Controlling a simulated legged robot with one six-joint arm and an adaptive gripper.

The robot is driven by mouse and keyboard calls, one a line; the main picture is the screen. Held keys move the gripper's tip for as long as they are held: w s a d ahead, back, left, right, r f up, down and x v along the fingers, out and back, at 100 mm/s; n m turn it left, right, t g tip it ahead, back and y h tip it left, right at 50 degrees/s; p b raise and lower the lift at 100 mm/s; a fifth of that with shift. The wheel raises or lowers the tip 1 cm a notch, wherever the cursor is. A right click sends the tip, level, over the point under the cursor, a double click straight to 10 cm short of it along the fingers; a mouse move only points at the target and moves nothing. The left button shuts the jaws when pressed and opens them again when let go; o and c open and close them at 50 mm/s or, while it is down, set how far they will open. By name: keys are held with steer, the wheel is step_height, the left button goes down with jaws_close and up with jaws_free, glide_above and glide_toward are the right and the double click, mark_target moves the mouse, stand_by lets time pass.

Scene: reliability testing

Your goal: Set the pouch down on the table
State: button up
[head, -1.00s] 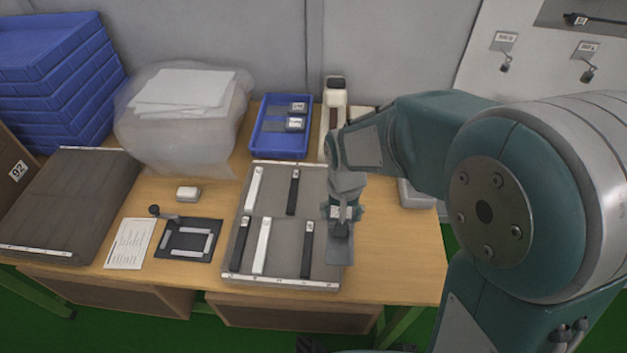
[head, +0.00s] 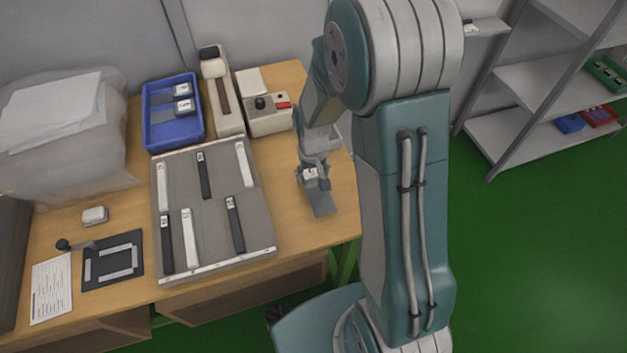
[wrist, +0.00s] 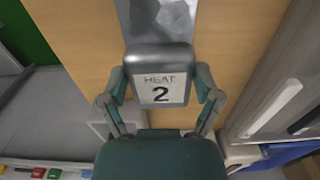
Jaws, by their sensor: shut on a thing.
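The pouch (head: 322,202) is a flat grey silvery piece hanging below my gripper (head: 313,178) near the table's right end. In the wrist view the pouch (wrist: 157,18) stretches away past the fingers over bare wood. My gripper (wrist: 160,90) is shut on it, with a "HEAT 2" label between the fingers. The table (head: 345,218) is light wood. I cannot tell whether the pouch touches it.
A grey tray (head: 213,225) with several black and white strips lies left of my gripper. A blue bin (head: 155,140), a tall cream device (head: 232,120) and a control box (head: 275,125) stand behind. Bare table surrounds the pouch; the right edge is close.

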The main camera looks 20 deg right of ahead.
mark_target(314, 182)
steer(key=f, duration=0.2)
steer(key=shift+d+f, duration=0.35)
steer(key=shift+f, duration=0.4)
steer(key=shift+a, duration=0.15)
steer(key=shift+a+f, duration=0.1)
steer(key=o, duration=0.9)
steer(key=shift+c, duration=0.2)
